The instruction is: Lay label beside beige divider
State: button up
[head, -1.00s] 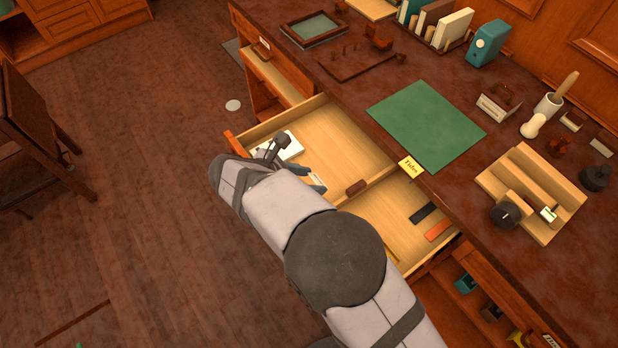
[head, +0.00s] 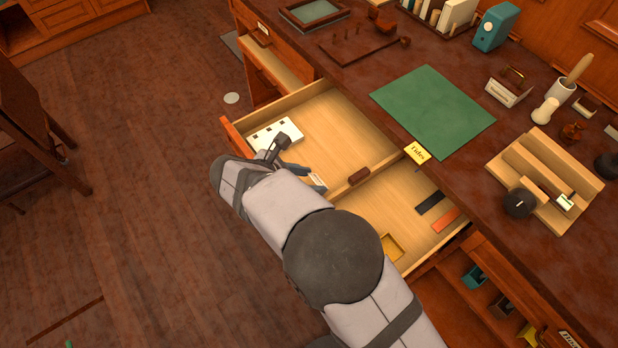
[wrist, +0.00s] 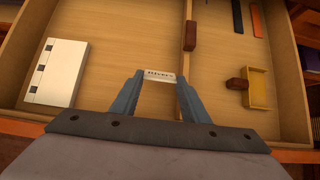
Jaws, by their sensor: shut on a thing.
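My gripper (wrist: 160,80) is shut on a small white label (wrist: 159,76) that reads "Rivers", held between the tips of its blue-grey fingers. The label also shows in the head view (head: 318,182), over the open drawer. A beige divider (wrist: 187,62) splits the drawer into two compartments. In the wrist view, the label is just left of the divider's near end; I cannot tell its height above the drawer floor. A red-brown block (wrist: 191,35) sits at the divider.
A white box-like item with dark marks (wrist: 56,72) lies in the left compartment. The right compartment holds a yellow tray (wrist: 259,88), a brown block (wrist: 237,84), and dark and orange strips. A yellow "Tides" label (head: 417,153) is at the desk edge. The left compartment's middle is clear.

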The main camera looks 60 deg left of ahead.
jog(key=shift+f+b, duration=0.75)
jog(key=shift+f, duration=0.9)
jog(key=o, duration=1.1)
jog(key=shift+p+v, duration=2.4)
jog(key=shift+v, duration=1.15)
jog(key=shift+s+f, duration=0.15)
jog(key=shift+f, duration=0.05)
jog(key=shift+b+v, duration=0.7)
jog(key=shift+v, duration=3)
